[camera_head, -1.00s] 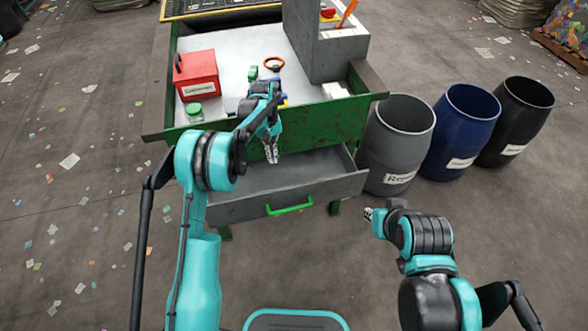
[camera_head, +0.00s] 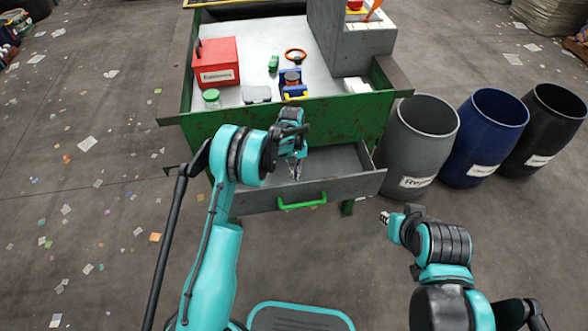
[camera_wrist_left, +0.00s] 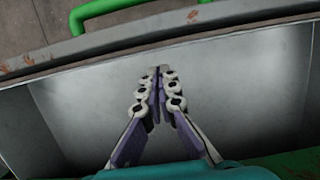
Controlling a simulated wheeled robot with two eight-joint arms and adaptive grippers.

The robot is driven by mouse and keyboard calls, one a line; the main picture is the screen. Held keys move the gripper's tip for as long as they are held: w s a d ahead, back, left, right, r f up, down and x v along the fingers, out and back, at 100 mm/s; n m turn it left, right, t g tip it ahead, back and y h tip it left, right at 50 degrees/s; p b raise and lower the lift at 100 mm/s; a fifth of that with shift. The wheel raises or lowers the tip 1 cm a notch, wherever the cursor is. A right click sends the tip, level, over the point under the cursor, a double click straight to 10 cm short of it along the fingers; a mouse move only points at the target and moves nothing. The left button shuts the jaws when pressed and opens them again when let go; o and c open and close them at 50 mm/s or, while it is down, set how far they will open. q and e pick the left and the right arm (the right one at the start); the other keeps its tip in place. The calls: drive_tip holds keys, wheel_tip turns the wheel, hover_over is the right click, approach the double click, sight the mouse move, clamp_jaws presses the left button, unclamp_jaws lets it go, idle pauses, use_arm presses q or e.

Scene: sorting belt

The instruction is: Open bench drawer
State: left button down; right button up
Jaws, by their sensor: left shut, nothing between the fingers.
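The grey bench drawer (camera_head: 350,187) is pulled out from the green bench (camera_head: 345,118), and its inside shows empty where I can see it. Its green handle (camera_head: 302,202) is on the front panel; part of it also shows at the top of the left wrist view (camera_wrist_left: 92,12). My left gripper (camera_head: 295,176) is over the drawer's inside, behind the front panel and apart from the handle. In the left wrist view its fingertips (camera_wrist_left: 160,72) are together with nothing between them. My right gripper (camera_head: 384,217) is low, right of the drawer, clear of it; its finger state is too small to tell.
On the bench top are a red box (camera_head: 217,62), a green-lidded jar (camera_head: 212,98), an orange ring (camera_head: 295,55) and a blue-and-yellow item (camera_head: 291,84). Grey (camera_head: 415,145), blue (camera_head: 485,135) and black (camera_head: 545,130) barrels stand on the right. The floor in front is clear except for paper scraps.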

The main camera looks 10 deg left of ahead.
use_arm(q)
drive_tip(key=shift+s+d, duration=0.2)
drive_tip(key=shift+s, duration=0.4)
use_arm(e)
drive_tip(key=shift+f, duration=0.25)
use_arm(q)
drive_tip(key=s, duration=0.2)
drive_tip(key=s+d, duration=0.1)
drive_tip(key=s, duration=0.1)
drive_tip(key=s+d+b, duration=0.1)
drive_tip(key=s, duration=0.2)
drive_tip(key=shift+d, duration=0.1)
use_arm(e)
drive_tip(key=shift+f, duration=0.35)
use_arm(q)
drive_tip(key=shift+w, duration=0.1)
